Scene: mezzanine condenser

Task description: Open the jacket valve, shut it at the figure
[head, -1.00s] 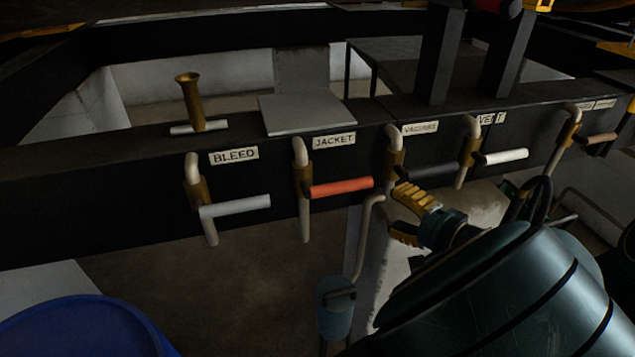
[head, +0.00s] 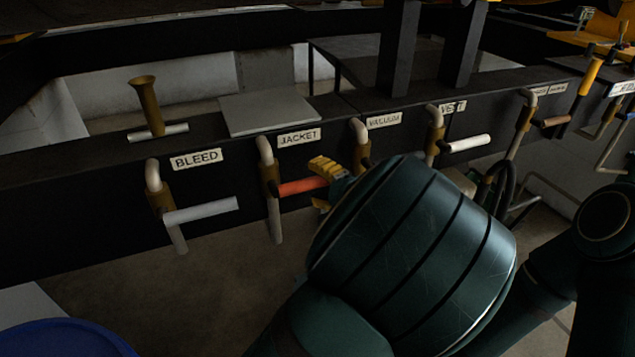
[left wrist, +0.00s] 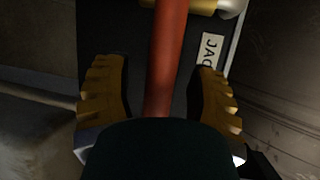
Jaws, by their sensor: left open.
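The jacket valve has an orange-red lever (head: 302,186) that points right, level, from its brass body (head: 269,180) under the JACKET label (head: 299,138). My left gripper (head: 323,184) is at the lever's outer end, with a yellow finger above it and one below it. In the left wrist view the red lever (left wrist: 168,55) runs between the two open yellow fingers (left wrist: 160,100), with a gap on each side. My left arm hides the lever's tip area and part of the vacuum valve. My right gripper does not show.
The bleed valve with its grey lever (head: 201,210) is to the left. The vacuum valve (head: 360,145) and the vent valve's white lever (head: 466,143) are to the right. A brass funnel (head: 147,105) and a grey plate (head: 267,113) are on the beam. A blue drum (head: 62,340) is at lower left.

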